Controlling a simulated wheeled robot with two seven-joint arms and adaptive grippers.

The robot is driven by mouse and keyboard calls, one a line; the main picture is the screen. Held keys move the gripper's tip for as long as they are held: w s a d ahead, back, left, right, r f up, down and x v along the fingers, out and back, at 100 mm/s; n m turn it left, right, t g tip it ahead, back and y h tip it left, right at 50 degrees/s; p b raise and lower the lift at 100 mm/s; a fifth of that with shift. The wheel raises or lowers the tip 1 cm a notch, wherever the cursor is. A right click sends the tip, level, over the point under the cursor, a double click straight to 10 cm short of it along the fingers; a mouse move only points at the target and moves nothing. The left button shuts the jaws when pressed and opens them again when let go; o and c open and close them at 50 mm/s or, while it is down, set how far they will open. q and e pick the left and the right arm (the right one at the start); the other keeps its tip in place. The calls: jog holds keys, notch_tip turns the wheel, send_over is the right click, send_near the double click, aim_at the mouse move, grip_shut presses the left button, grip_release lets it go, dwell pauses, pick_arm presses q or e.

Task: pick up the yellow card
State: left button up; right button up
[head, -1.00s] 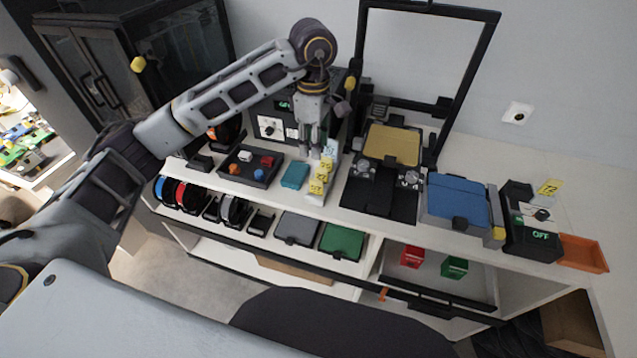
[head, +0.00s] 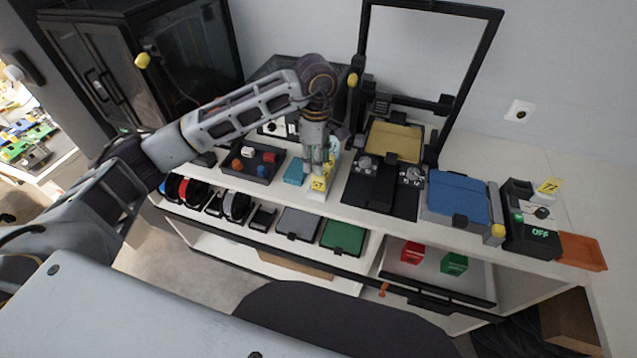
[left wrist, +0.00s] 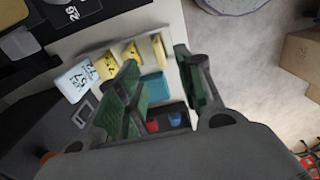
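Several yellow cards stand in a white holder on the shelf top. In the head view the front yellow card (head: 319,183) shows just below my left gripper (head: 319,168), which hides most of the others. In the left wrist view the yellow cards (left wrist: 106,66) stand in a row beside a pale blue card (left wrist: 75,82). My left gripper (left wrist: 160,78) is open, pointing down at the holder. The rightmost yellow card (left wrist: 158,49) shows between its fingers, beyond the tips. I cannot tell whether any finger touches a card. My right gripper is not in view.
A teal box (head: 295,171) and a dark tray (head: 253,163) with small blocks lie left of the holder. A black machine with a gold plate (head: 395,141) stands close to the right.

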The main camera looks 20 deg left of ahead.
aim_at(319, 177)
pick_arm(q)
jog(key=shift+f, duration=1.2)
jog(key=shift+s+d+f+p, duration=0.1)
jog(key=shift+d+f+p, duration=0.1)
jog(key=shift+f+p, duration=0.35)
notch_tip(319, 177, down, 3)
jog(key=shift+d+r, duration=0.1)
jog(key=shift+r, duration=0.05)
jog(key=shift+f+p, duration=0.3)
jog(key=shift+f, duration=0.1)
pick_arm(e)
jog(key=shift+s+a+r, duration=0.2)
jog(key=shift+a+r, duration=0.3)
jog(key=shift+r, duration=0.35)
